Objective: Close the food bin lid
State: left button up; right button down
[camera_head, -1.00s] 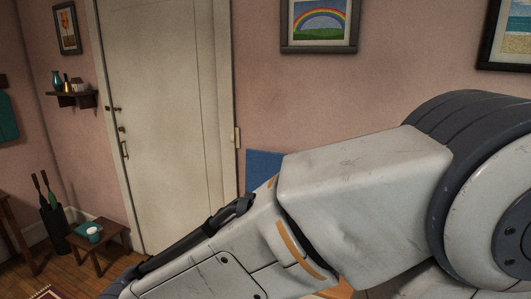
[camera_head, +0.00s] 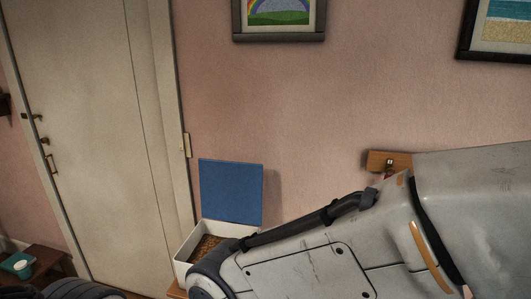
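The food bin (camera_head: 185,253) is a white box with brown contents inside. Its blue lid (camera_head: 231,190) stands open, upright at the back near the pink wall. My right arm crosses the lower right of the head view and hides the bin's right part. My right gripper is not in view. A dark rounded part of my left arm shows at the bottom left edge, and my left gripper is not in view.
A closed white door (camera_head: 95,130) is left of the bin. A wooden wall piece (camera_head: 385,161) is at the right. Framed pictures hang above.

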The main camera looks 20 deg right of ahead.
aim_at(231, 191)
jog(key=i, duration=1.1)
jog(key=u, duration=0.45)
